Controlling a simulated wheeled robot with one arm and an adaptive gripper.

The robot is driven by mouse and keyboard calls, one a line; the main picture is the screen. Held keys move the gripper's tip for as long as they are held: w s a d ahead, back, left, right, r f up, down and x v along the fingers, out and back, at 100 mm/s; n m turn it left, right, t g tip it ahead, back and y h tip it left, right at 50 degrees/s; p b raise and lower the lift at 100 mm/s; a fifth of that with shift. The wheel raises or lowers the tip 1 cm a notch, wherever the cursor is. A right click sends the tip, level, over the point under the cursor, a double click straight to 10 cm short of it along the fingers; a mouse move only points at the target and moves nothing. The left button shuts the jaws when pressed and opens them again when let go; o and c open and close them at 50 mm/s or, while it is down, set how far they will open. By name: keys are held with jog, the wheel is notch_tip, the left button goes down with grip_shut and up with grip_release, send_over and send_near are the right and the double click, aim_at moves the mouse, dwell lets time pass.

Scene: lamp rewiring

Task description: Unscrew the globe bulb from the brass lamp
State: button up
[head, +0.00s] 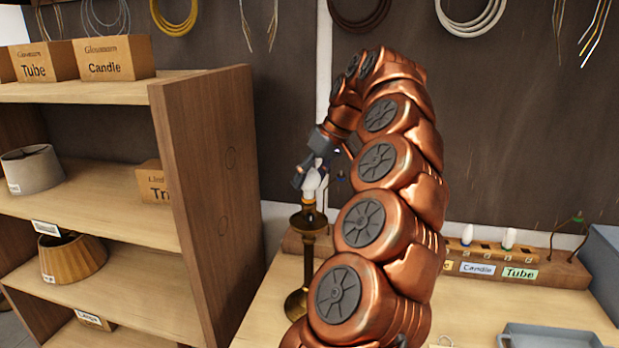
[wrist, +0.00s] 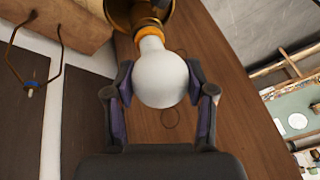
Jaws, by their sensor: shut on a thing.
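The brass lamp (head: 308,248) stands upright on the bench, left of my arm in the head view. Its socket end shows at the top of the wrist view (wrist: 148,14), with an orange ring (wrist: 149,31) around the bulb's neck. The white globe bulb (wrist: 160,76) sits at the socket; whether its thread is engaged is hidden. My gripper (wrist: 160,88) is shut on the bulb, one finger on each side of the globe. In the head view my gripper (head: 308,178) is above the lamp, with the bulb (head: 314,183) partly covered.
A wooden shelf unit (head: 205,180) stands close on the left, with boxes and lampshades. A wooden rack (head: 545,270) with labelled bulb slots is at the back right. A grey tray (head: 550,337) lies on the bench (head: 470,312) at the front right.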

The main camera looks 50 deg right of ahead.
jog(key=o, duration=1.2)
jog(key=shift+c, duration=0.2)
jog(key=shift+f, duration=0.1)
